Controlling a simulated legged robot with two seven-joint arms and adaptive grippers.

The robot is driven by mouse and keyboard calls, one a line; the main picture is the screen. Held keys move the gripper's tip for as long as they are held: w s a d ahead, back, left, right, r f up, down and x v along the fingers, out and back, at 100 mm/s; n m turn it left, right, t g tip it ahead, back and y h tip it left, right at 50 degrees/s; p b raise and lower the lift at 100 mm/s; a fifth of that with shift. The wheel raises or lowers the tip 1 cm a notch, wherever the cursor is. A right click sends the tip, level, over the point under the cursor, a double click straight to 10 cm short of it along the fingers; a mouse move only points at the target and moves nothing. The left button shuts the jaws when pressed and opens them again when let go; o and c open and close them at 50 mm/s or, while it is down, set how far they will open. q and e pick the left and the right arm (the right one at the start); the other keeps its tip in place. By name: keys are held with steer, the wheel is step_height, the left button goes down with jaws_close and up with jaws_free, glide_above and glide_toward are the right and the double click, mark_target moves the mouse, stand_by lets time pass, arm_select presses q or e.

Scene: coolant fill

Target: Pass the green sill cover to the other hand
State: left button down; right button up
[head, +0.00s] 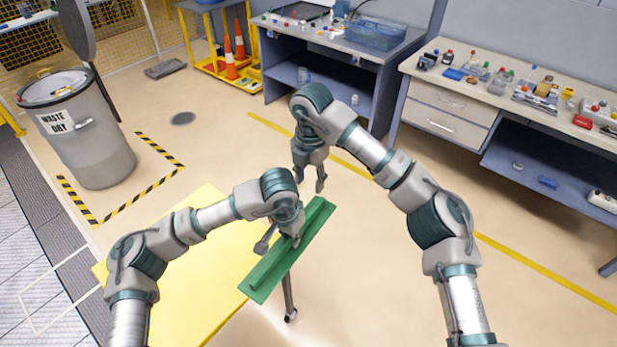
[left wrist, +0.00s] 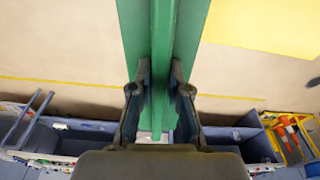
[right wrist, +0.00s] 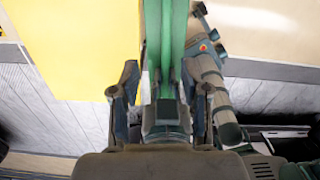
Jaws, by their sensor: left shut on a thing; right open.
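The green sill cover (head: 268,275) is a long flat strip with a raised rib along its length, held tilted in the air in the middle of the head view. My left gripper (head: 291,238) is shut on its rib; the left wrist view shows the rib (left wrist: 161,40) between the two fingers. My right gripper (head: 309,188) is open just beyond the cover's far end, pointing down. In the right wrist view the cover (right wrist: 165,35) lies in line with the gap between the open fingers (right wrist: 162,95). I cannot tell whether they touch it.
A yellow panel (head: 180,285) lies below left. A grey waste drum (head: 85,140) stands at the left by striped floor tape. Workbenches (head: 460,95) with small items line the back and right. A yellow cart (head: 215,70) holds orange cones. The floor on the right is clear.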

arm_select(q)
steer(key=shift+d, duration=0.1)
arm_select(e)
steer(key=f, duration=1)
steer(key=shift+d+f, duration=0.2)
steer(key=shift+f, duration=0.15)
steer(key=shift+a+f, duration=0.1)
steer(key=shift+f, duration=0.45)
arm_select(q)
steer(key=shift+d, duration=0.1)
arm_select(e)
jaws_close()
arm_select(q)
steer(key=c, duration=1)
jaws_free()
steer(key=shift+c, duration=0.2)
